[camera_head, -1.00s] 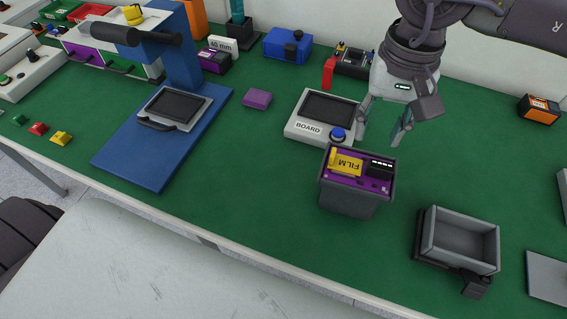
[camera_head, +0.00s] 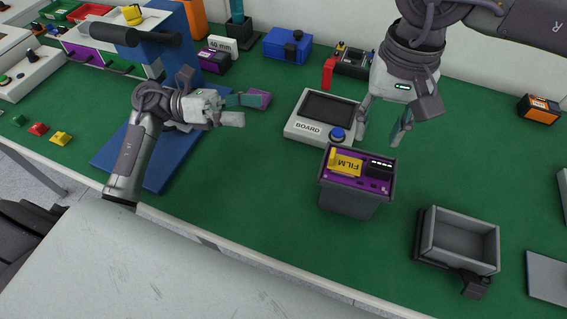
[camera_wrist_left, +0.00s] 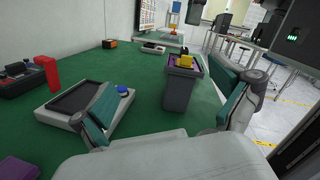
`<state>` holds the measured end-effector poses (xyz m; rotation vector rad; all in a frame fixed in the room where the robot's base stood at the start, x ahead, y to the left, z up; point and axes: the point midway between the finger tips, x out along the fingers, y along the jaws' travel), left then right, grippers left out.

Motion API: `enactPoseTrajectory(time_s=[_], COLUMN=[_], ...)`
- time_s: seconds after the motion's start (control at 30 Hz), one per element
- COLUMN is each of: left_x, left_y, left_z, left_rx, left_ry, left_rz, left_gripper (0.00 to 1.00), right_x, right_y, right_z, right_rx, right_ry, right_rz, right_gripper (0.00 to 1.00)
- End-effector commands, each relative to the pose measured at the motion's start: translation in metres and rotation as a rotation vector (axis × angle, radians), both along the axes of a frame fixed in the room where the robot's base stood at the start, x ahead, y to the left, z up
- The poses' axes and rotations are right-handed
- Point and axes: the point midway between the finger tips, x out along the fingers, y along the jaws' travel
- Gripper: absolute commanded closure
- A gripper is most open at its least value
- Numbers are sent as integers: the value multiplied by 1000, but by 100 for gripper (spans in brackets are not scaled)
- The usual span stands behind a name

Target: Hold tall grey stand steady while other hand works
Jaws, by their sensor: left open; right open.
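The tall grey stand (camera_head: 348,203) stands upright on the green mat near the middle. A purple board (camera_head: 344,180) with a yellow FILM piece (camera_head: 347,165) and a black part (camera_head: 380,169) sits on top. The stand also shows in the left wrist view (camera_wrist_left: 178,95), beyond and between the open fingers. My left gripper (camera_head: 254,109) is open and empty, left of the stand and apart from it, by a small purple block (camera_head: 265,97). My right gripper (camera_head: 381,127) is open and empty above and behind the stand, not touching it.
A white BOARD fixture (camera_head: 301,130) with a blue button lies between my left gripper and the stand's back. A blue press (camera_head: 125,172) stands left, partly behind my left arm. A grey tray (camera_head: 432,238) is at right. The mat left of the stand is clear.

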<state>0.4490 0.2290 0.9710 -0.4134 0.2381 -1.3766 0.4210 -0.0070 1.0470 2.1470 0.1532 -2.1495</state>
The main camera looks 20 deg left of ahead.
Motion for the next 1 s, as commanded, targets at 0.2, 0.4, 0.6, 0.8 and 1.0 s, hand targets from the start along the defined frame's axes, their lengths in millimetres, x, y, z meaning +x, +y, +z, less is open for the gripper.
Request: enactPoseTrajectory(time_s=[0.2, 0.4, 0.6, 0.8, 1.0], left_x=[-16, -33, -36, -34, -32], left_y=[-60, -82, -96, -130, -170], left_z=[-61, -91, -98, -97, -96], left_rx=[89, 123, 127, 125, 124], left_ry=[-257, -389, -421, -423, -423], left_rz=[-78, -102, -107, -108, -107], left_gripper=[0, 0, 0, 0, 0], right_x=[0, 0, 0, 0, 0], right_y=[0, 0, 0, 0, 0], right_z=[0, 0, 0, 0, 0], right_rx=[0, 0, 0, 0, 0], right_ry=[0, 0, 0, 0, 0], right_rz=[0, 0, 0, 0, 0], right_gripper=[58, 58, 58, 58, 58])
